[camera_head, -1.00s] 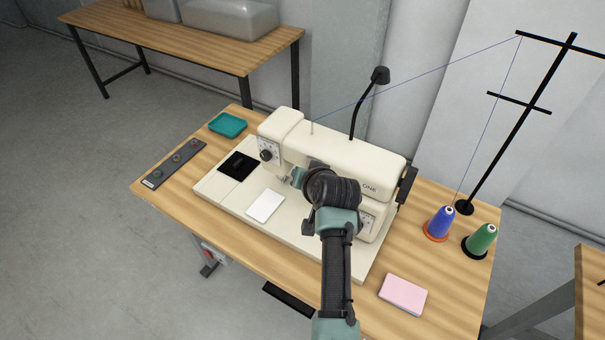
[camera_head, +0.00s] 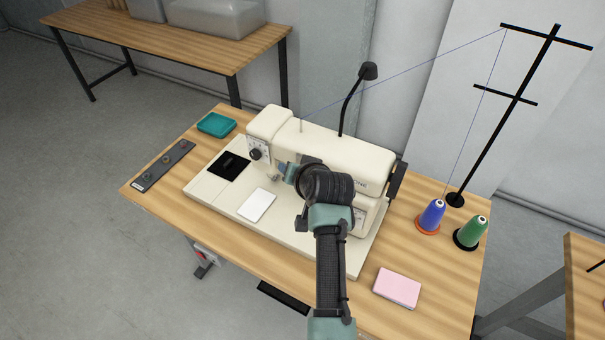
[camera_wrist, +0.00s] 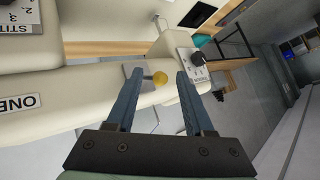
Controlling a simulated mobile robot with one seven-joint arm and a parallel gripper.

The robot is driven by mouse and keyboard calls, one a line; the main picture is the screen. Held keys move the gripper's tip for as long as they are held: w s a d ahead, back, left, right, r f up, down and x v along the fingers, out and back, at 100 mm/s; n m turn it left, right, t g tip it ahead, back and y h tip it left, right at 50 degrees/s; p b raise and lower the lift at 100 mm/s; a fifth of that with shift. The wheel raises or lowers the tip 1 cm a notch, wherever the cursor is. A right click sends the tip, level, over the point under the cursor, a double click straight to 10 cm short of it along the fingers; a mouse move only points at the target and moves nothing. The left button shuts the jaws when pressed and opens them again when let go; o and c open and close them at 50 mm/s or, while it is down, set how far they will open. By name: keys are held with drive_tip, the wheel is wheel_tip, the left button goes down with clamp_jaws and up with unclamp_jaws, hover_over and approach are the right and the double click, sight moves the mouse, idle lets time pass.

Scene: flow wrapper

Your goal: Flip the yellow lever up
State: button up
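The yellow lever shows as a round yellow knob (camera_wrist: 160,78) in the wrist view, on the cream sewing machine (camera_head: 345,150). It appears between my two fingers, near their tips; I cannot tell whether either finger touches it. My gripper (camera_wrist: 157,76) is open, with one blue-grey finger on each side of the knob.
A white pad (camera_head: 257,205) and a black plate (camera_head: 230,166) lie on the machine bed. A lamp (camera_head: 350,103) rises behind.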

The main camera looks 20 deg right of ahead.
drive_tip(key=v, duration=1.2)
drive_tip(key=shift+b, duration=0.3)
